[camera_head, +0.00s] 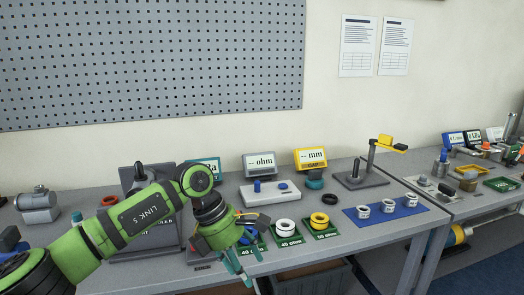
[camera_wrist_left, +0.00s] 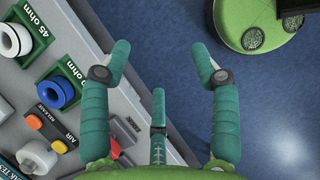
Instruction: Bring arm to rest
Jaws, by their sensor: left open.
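My left gripper (camera_head: 243,278) is open, with its teal fingers hanging at the front edge of the grey table (camera_head: 360,236), just in front of the 40 ohm block. In the left wrist view the open fingers (camera_wrist_left: 160,55) are spread over the blue floor beside the table edge, with nothing between them. My green left arm (camera_head: 130,218) reaches in from the left across the table front. My right gripper is in neither view.
Green holders labelled 40 ohm (camera_head: 254,250), 45 ohm (camera_head: 288,243) and 50 ohm (camera_head: 323,234) carry ring-shaped pieces near the gripper. Behind stand an ohm display (camera_head: 259,163), a yellow mm display (camera_head: 311,158) and a stand (camera_head: 360,178). A blue mat (camera_head: 385,211) holds white rings. Open floor lies in front.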

